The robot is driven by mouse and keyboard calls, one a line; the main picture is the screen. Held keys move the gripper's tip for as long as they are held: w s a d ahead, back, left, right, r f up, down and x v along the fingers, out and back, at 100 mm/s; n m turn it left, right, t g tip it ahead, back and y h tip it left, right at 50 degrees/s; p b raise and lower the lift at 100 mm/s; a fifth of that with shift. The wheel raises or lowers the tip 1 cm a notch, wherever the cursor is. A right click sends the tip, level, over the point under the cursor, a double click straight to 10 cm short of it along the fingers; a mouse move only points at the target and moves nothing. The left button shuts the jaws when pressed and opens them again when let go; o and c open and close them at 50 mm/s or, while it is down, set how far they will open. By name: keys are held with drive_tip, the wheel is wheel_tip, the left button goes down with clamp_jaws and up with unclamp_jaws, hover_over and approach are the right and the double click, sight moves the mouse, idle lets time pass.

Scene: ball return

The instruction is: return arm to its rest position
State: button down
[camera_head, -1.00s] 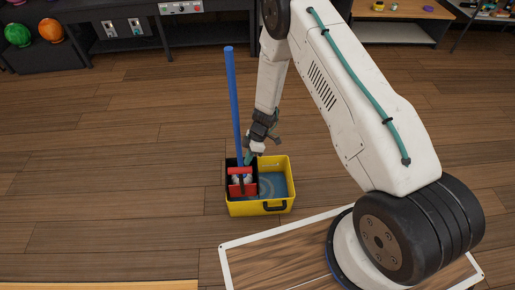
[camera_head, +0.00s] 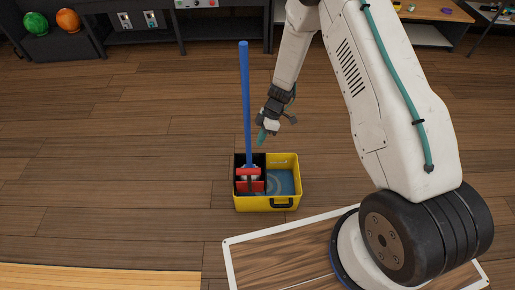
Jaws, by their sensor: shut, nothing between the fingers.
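My gripper (camera_head: 262,138) is at the end of my white arm, with its teal fingertips pointing down. It is shut and empty, above the far side of a yellow bucket (camera_head: 266,204) and just right of a blue pole. The bucket stands on the wooden floor with blue water (camera_head: 283,183) in its right part. The blue mop pole (camera_head: 245,100) stands nearly upright in the bucket's left, dark compartment. A red wringer piece (camera_head: 250,187) sits at the pole's foot. The mop head is mostly hidden there.
A white-framed wooden panel (camera_head: 262,236) lies under my arm's base at the front. Dark shelving (camera_head: 218,30) runs along the back, with a green ball (camera_head: 36,23) and an orange ball (camera_head: 68,20) at the far left. The floor left of the bucket is clear.

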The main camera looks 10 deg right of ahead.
drive_tip(key=shift+d+r, duration=0.3)
drive_tip(key=shift+r, duration=0.55)
drive_tip(key=shift+d+r, duration=0.25)
drive_tip(key=shift+r, duration=0.55)
drive_tip(key=s+d+r+m+t+h, duration=0.1)
drive_tip(key=s+d+r+m, duration=0.2)
drive_tip(key=s+r, duration=0.7)
drive_tip(key=s+d+r+m+t+h, duration=0.1)
drive_tip(key=s+r+m, duration=0.7)
drive_tip(key=r, duration=1.1)
drive_tip(key=s+d+r+m+t+h, duration=0.2)
drive_tip(key=s+d+r+m, duration=0.2)
drive_tip(key=s+r, duration=0.9)
drive_tip(key=shift+s+d+r+m+h, duration=0.15)
drive_tip(key=shift+d+r+m+h, duration=0.25)
drive_tip(key=shift+r+m, duration=0.4)
drive_tip(key=shift+a+f, duration=0.1)
drive_tip(key=shift+f, duration=0.05)
